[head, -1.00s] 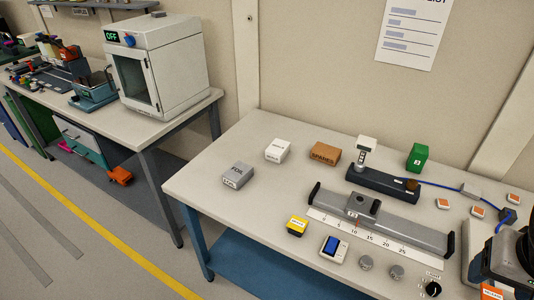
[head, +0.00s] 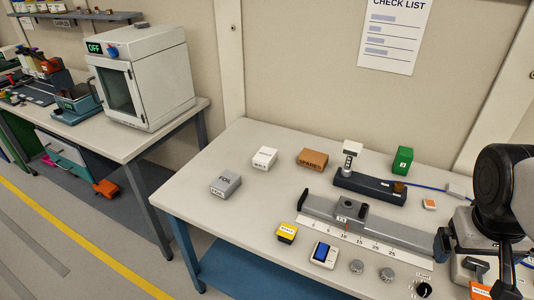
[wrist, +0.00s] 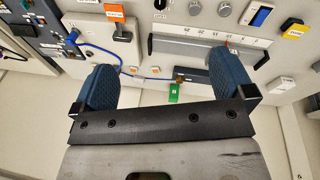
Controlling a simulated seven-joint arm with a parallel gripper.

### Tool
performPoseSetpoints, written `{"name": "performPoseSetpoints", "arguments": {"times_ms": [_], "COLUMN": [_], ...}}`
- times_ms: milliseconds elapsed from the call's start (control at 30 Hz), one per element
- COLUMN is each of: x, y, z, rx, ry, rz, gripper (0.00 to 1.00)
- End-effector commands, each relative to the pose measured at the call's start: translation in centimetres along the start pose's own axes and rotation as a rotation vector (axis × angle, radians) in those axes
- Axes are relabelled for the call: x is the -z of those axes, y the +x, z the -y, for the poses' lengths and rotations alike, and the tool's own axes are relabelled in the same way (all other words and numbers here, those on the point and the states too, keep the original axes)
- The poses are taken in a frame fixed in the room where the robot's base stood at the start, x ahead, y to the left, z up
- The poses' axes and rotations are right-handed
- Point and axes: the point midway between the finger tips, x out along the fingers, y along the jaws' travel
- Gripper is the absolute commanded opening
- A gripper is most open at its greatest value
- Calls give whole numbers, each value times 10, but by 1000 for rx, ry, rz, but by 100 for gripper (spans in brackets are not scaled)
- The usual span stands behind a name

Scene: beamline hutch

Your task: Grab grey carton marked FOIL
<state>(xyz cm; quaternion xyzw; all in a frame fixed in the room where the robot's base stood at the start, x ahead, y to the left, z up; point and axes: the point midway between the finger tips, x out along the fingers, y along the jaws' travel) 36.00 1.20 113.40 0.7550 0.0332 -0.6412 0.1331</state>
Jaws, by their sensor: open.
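The grey carton marked FOIL (head: 225,183) sits upright on the near left part of the bench in the head view. My gripper (wrist: 163,62) is open and empty in the wrist view, its two blue fingers spread apart above the bench. In the head view my dark arm is at the right edge, far to the right of the grey carton. I cannot make out the grey carton clearly in the wrist view.
A white carton (head: 264,158) and a brown SPARES carton (head: 312,158) stand behind and right of the grey one. A scaled rail (head: 375,222), a yellow box (head: 287,232) and a green box (head: 402,160) lie to the right. Bench around the grey carton is clear.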

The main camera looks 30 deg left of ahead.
Motion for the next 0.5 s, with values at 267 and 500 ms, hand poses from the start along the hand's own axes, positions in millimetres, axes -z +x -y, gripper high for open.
{"name": "performPoseSetpoints", "arguments": {"times_ms": [267,500], "x": [54,101], "y": [14,27], "z": [20,47], "rx": [-109,-209], "ry": [-289,-538], "rz": [59,99], "gripper": [100,100]}}
